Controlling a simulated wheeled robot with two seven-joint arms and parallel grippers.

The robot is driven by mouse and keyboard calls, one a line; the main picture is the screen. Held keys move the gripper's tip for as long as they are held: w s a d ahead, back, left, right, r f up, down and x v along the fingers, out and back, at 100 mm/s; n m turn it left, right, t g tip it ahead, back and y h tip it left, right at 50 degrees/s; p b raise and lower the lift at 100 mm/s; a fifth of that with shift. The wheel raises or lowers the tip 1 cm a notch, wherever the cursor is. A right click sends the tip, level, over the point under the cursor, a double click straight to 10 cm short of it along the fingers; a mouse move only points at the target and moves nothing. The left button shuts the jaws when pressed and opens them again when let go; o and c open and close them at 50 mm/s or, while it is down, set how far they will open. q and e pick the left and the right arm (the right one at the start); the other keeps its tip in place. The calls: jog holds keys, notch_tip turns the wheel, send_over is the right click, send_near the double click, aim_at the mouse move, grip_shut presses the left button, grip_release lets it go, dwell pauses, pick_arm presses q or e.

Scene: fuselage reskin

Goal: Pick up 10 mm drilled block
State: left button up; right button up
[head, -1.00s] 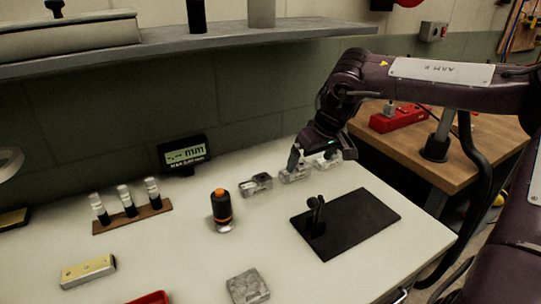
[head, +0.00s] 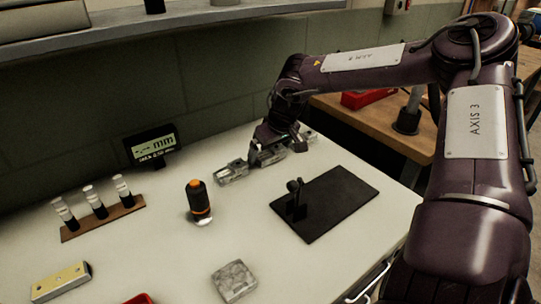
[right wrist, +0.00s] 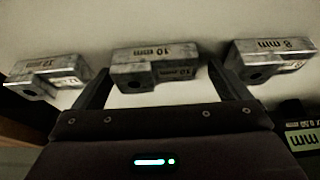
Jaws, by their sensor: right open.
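The 10 mm drilled block (right wrist: 154,62) is a grey metal block with a dark bore and a "10 mm" label, in the middle of a row of three in the right wrist view. My right gripper (right wrist: 160,85) is open, with one finger on each side of this block and small gaps visible. In the head view my right gripper (head: 268,155) is down at the middle of the row and mostly hides the block. My left gripper is not in view.
The 8 mm block (right wrist: 270,60) and another drilled block (right wrist: 48,76) flank it closely. A black plate (head: 340,205) with a small post, an orange-topped dark cylinder (head: 199,203) and a display (head: 152,146) stand nearby.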

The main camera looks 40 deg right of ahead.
jog(key=c, duration=1.2)
jog(key=shift+r, duration=0.1)
